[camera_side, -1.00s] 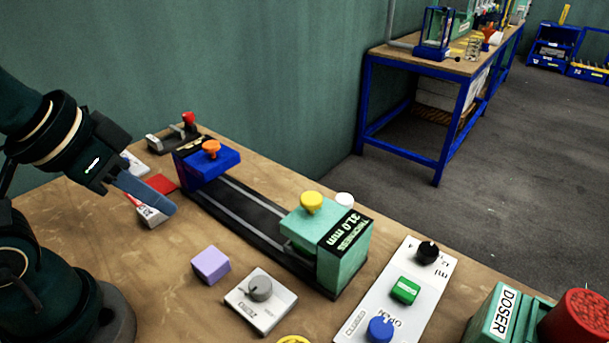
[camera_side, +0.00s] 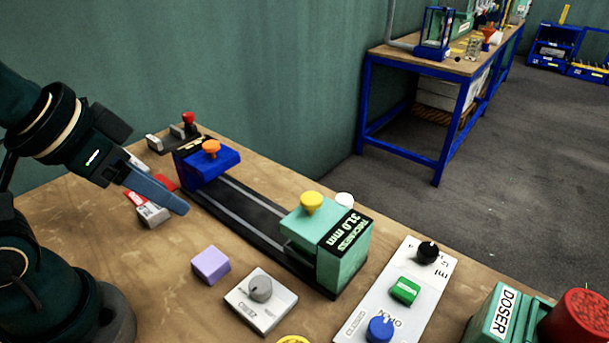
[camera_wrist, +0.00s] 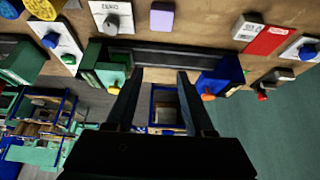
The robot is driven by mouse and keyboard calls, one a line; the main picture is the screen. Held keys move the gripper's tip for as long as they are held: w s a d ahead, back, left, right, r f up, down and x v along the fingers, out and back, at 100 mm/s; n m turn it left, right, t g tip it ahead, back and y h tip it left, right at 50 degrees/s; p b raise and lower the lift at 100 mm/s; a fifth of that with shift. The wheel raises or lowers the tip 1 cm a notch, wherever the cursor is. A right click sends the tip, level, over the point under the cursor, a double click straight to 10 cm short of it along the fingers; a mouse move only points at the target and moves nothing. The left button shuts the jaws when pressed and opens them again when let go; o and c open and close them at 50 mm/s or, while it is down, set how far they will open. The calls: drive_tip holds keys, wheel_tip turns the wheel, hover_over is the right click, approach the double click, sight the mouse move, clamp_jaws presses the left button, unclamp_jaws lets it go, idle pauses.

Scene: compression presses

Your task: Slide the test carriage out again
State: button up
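A dark rail (camera_side: 254,212) runs across the bench, also seen in the wrist view (camera_wrist: 165,57). A blue block with an orange knob (camera_side: 210,168) sits at the rail's far left end; it shows in the wrist view (camera_wrist: 222,80) too. A green gauge head (camera_side: 343,258) with a yellow knob and a thickness display stands at the near right end. The rail between them is bare. My gripper (camera_side: 178,206) is in the air left of the blue block, apart from it. In the wrist view my gripper (camera_wrist: 159,84) has its two fingers apart, with nothing held between.
A lilac block (camera_side: 211,264) and a grey-knob panel (camera_side: 262,300) lie in front of the rail. A white panel (camera_side: 400,318) with black, green and blue controls is at right, beside a doser (camera_side: 506,315). A red-and-white box (camera_side: 150,214) lies under my gripper.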

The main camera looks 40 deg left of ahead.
drive_tip(key=shift+o, duration=0.5)
drive_tip(key=w+d+r+t, duration=0.1)
drive_tip(key=w+r, duration=0.4)
drive_tip(key=w, duration=0.3)
drive_tip(key=shift+w+r+m, duration=0.25)
drive_tip(key=shift+r+m, duration=0.15)
drive_tip(key=m+g+h, duration=0.1)
drive_tip(key=m+g, duration=0.1)
hover_over(344, 198)
drive_tip(key=s+a, duration=0.2)
wheel_tip(344, 198, down, 9)
drive_tip(key=shift+g, duration=0.3)
drive_tip(key=f, duration=0.2)
drive_tip(key=d+f, duration=0.1)
drive_tip(key=f, duration=0.1)
drive_tip(key=shift+s+d+f, duration=0.1)
drive_tip(key=shift+s+d, duration=0.05)
drive_tip(key=shift+x, duration=2.5)
drive_tip(key=shift+s, duration=0.1)
clamp_jaws()
drive_tip(key=shift+d, duration=0.1)
